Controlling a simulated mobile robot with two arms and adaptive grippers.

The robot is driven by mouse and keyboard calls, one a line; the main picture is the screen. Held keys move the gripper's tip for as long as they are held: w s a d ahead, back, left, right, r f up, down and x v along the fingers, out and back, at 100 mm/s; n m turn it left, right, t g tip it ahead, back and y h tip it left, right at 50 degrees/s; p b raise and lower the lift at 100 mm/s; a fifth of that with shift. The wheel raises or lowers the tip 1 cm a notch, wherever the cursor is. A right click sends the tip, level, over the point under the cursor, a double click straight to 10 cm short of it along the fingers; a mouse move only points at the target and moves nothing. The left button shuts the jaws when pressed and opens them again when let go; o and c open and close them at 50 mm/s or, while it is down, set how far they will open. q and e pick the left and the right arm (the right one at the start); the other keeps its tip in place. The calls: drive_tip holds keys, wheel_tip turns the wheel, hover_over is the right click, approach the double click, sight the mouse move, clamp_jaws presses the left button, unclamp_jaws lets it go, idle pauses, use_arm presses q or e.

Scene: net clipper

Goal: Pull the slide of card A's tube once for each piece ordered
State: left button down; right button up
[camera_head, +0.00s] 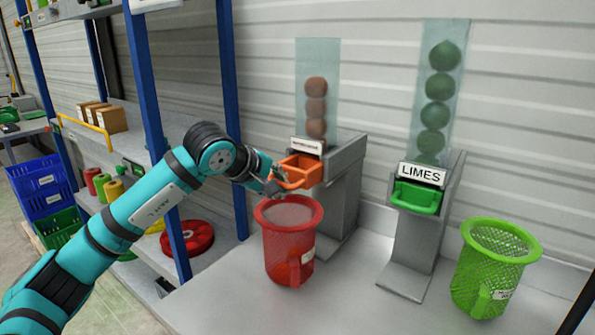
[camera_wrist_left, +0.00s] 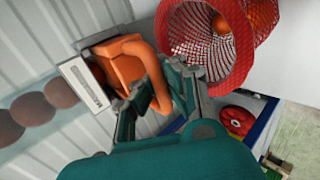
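The left dispenser has a clear tube (camera_head: 317,62) with three reddish-brown balls visible in it. Below its small label (camera_head: 306,145), too small to read, is an orange slide (camera_head: 303,168) with a loop handle, standing out from the grey housing. My left gripper (camera_head: 277,184) is at this handle. In the left wrist view the gripper (camera_wrist_left: 160,82) has its fingers on both sides of the orange handle (camera_wrist_left: 148,62) and looks shut on it. A red mesh basket (camera_head: 288,243) stands below the slide; the left wrist view shows an orange ball (camera_wrist_left: 262,12) in it. My right gripper is not in view.
The right dispenser, labelled LIMES (camera_head: 422,173), has a green slide (camera_head: 416,197) and several green balls in its tube. A green mesh basket (camera_head: 491,269) stands at its right. A blue-posted shelf (camera_head: 150,90) stands close to my left arm.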

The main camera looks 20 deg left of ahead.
sight(289, 170)
use_arm(q)
drive_tip(key=shift+w+d+r+p, duration=0.15)
drive_tip(key=shift+w+d+p, duration=0.15)
drive_tip(key=shift+w, duration=0.65)
drive_tip(key=shift+w+d+r+p, duration=0.15)
drive_tip(key=shift+w+d+p, duration=0.15)
drive_tip(key=shift+w, duration=0.7)
drive_tip(key=shift+w+d+r+p, duration=0.15)
drive_tip(key=shift+w+d+p, duration=0.15)
drive_tip(key=shift+w, duration=0.65)
drive_tip(key=c, duration=2)
unclamp_jaws()
drive_tip(key=shift+c, duration=0.2)
drive_tip(key=o, duration=0.7)
drive_tip(key=shift+s+a+f, duration=0.1)
drive_tip(key=shift+s+a, duration=0.05)
drive_tip(key=shift+s, duration=0.15)
drive_tip(key=shift+o, duration=0.3)
drive_tip(key=shift+f, duration=0.1)
drive_tip(key=shift+f, duration=0.1)
